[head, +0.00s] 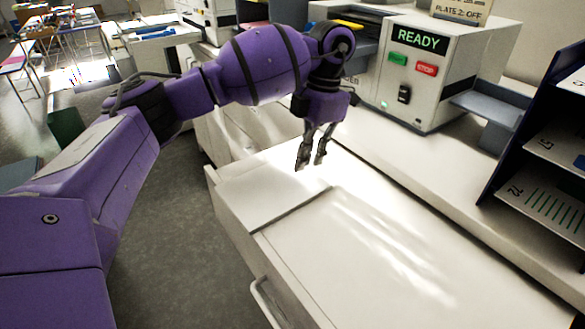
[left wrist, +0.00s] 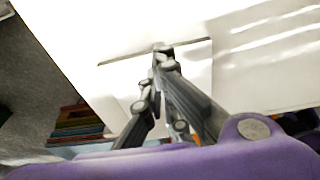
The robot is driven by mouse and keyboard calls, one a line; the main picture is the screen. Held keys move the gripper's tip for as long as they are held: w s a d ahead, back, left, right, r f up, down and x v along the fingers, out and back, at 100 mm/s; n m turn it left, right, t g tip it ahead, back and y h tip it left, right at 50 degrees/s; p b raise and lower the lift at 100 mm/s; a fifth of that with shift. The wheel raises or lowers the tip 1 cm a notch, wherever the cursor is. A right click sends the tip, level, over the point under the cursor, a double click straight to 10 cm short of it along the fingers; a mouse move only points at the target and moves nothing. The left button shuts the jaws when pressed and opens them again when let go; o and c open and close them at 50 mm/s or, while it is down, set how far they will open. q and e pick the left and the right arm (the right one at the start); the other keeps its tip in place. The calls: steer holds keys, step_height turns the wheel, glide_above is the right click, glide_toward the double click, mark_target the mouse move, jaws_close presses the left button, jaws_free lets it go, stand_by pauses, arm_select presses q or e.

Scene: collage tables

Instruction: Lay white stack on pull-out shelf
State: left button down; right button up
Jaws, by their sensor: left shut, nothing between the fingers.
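My left gripper (head: 311,164) hangs fingers-down, shut and empty, over a bright white surface (head: 250,188) that looks like the pull-out shelf. In the left wrist view the fingertips (left wrist: 163,52) are close together with nothing held, in front of white surfaces (left wrist: 110,30). A thin dark edge line runs across the white there. Glare washes out the area, so I cannot pick out the white stack for certain or tell whether the fingers touch anything. My right gripper is not in view.
A machine (head: 435,75) with a READY display stands behind the gripper. A dark rack (head: 503,160) with labelled sheets is at the right. A wide white top (head: 370,265) with a front handle (head: 264,303) is clear. Coloured items (left wrist: 75,125) lie lower left in the wrist view.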

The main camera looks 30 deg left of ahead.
arm_select(q)
steer(key=p, duration=0.3)
glide_toward(262, 195)
steer(key=f, duration=0.5)
steer(key=shift+s+a+f, duration=0.2)
steer(key=shift+s+a, duration=0.15)
steer(key=shift+s+f, duration=0.25)
steer(key=shift+f, duration=0.05)
steer(key=shift+w+f, duration=0.15)
steer(key=shift+f, duration=0.5)
steer(key=shift+d, duration=0.1)
steer(key=shift+f, duration=0.1)
